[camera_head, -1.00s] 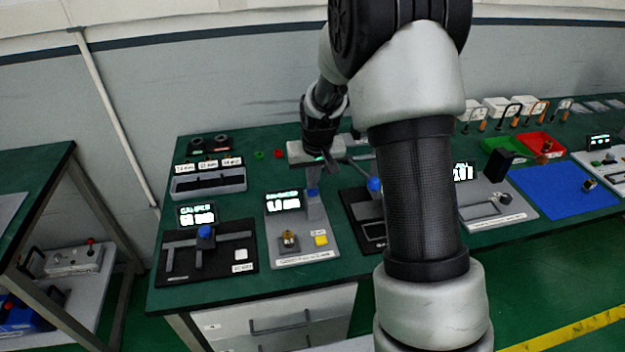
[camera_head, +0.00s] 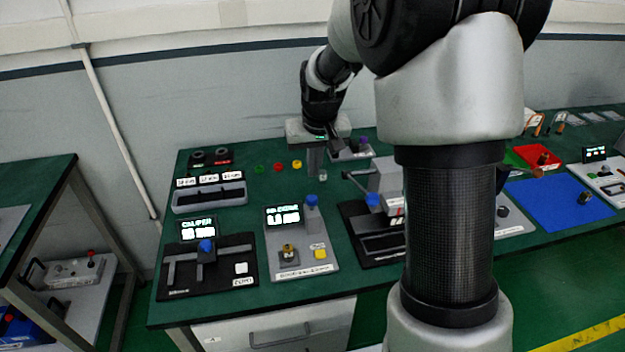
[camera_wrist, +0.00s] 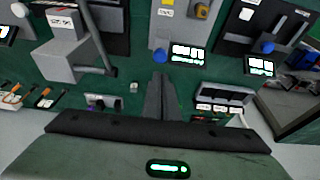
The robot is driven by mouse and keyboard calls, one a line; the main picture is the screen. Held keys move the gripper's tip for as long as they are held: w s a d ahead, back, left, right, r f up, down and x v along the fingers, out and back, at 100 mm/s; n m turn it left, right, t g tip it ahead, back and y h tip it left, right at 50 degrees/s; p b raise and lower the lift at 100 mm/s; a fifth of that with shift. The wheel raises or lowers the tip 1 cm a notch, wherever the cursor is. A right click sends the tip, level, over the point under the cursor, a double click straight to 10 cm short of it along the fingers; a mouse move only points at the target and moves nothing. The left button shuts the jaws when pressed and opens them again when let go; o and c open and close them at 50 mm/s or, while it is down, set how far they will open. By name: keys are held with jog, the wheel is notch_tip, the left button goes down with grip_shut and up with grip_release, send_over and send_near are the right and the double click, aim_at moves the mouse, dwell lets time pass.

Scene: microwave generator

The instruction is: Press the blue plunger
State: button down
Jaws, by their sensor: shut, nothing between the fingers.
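Three blue knobs show, and I cannot tell for certain which is the plunger. One blue knob (camera_head: 312,200) tops a grey post on the middle gauge plate (camera_head: 300,262); it also shows in the wrist view (camera_wrist: 159,55). Another blue knob (camera_head: 206,246) is on the black caliper plate at left, and a third (camera_head: 373,200) is on the black device to the right. My gripper (camera_head: 315,172) is shut and empty, above the table behind the middle knob and apart from it. Its fingers (camera_wrist: 160,78) point toward that knob in the wrist view.
A grey slotted tray (camera_head: 209,196) lies at the back left. A grey block with a lever (camera_head: 380,178) stands just right of my gripper. Red and yellow small pieces (camera_head: 297,164) lie behind. A blue mat (camera_head: 555,203) is farther right.

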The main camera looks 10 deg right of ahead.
jog(key=shift+v, duration=1.2)
jog(key=s+r, duration=0.4)
jog(key=s, duration=0.5)
jog(key=s+r+t, duration=0.1)
jog(key=s+r, duration=0.3)
jog(key=s, duration=0.5)
jog(key=s+r+t+p, duration=0.1)
jog(key=s+r, duration=0.3)
jog(key=s, duration=0.6)
jog(key=shift+a, duration=0.15)
jog(key=shift+a, duration=0.1)
